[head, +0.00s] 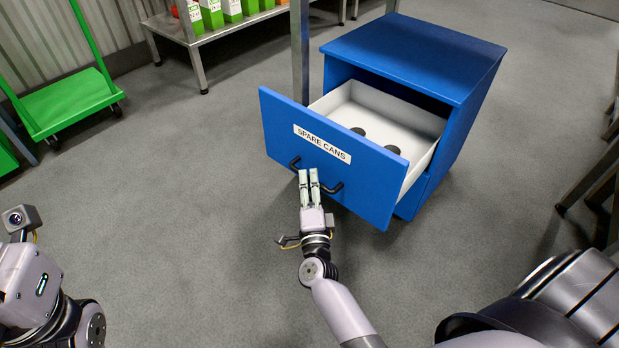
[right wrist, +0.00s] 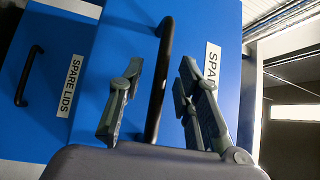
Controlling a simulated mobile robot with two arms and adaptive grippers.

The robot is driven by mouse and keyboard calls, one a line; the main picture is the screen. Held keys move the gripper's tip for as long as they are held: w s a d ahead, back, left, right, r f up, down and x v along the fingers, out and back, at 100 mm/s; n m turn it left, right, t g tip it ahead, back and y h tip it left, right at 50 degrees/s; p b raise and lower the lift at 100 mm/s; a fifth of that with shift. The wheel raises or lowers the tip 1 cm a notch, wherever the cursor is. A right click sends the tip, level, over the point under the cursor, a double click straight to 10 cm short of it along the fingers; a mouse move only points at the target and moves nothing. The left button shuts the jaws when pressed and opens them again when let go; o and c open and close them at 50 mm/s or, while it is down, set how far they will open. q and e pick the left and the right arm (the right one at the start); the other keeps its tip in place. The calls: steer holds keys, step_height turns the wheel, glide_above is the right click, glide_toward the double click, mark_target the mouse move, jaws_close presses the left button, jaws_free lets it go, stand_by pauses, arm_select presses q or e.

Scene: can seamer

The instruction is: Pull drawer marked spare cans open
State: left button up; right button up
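The drawer marked spare cans (head: 325,160) stands pulled out of the blue cabinet (head: 415,55), and its white inside shows in the head view. Its front, with part of the label, also shows in the right wrist view (right wrist: 215,30). The dark bar handle (right wrist: 160,80) crosses between the fingers of my right gripper (right wrist: 158,85), with visible gaps on both sides. In the head view my right gripper (head: 309,172) is at the drawer front, over the middle of the handle (head: 335,188). My left gripper's fingers are not in view.
Two dark round items (head: 392,149) show inside the drawer. A drawer marked spare lids (right wrist: 40,75) is shut in the right wrist view. A green cart (head: 65,100) and a metal rack (head: 190,40) stand behind at left. Grey floor left of the drawer is clear.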

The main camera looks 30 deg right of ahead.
steer(key=v, duration=1)
steer(key=shift+r, duration=0.1)
